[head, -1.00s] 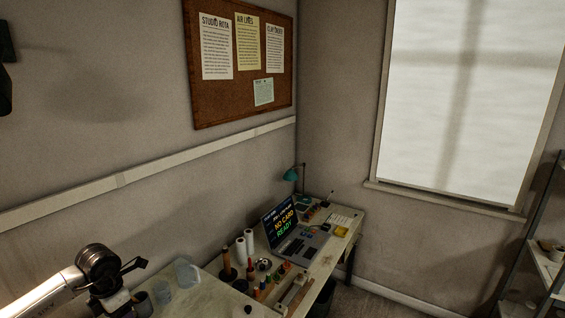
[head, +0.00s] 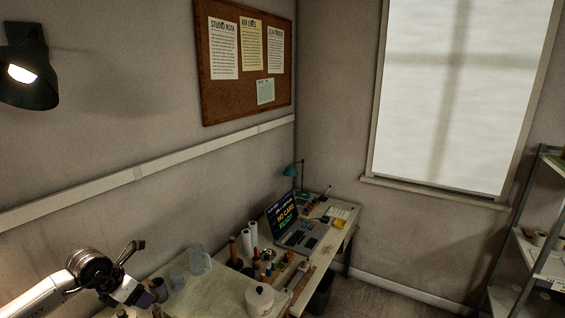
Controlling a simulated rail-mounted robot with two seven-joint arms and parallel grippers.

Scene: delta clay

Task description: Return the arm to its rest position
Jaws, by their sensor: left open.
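My left arm comes in at the lower left, and its gripper (head: 143,270) is raised over the left end of the workbench (head: 225,290). Its jaws are open, and I see nothing held between them. My right gripper is out of view.
Clear plastic jugs (head: 199,260), a white lidded pot (head: 260,300) and several small bottles stand on the bench. A laptop (head: 297,228) and a teal lamp (head: 291,170) are farther back. A shelf rack (head: 530,245) stands at right. A wall lamp (head: 28,70) hangs upper left.

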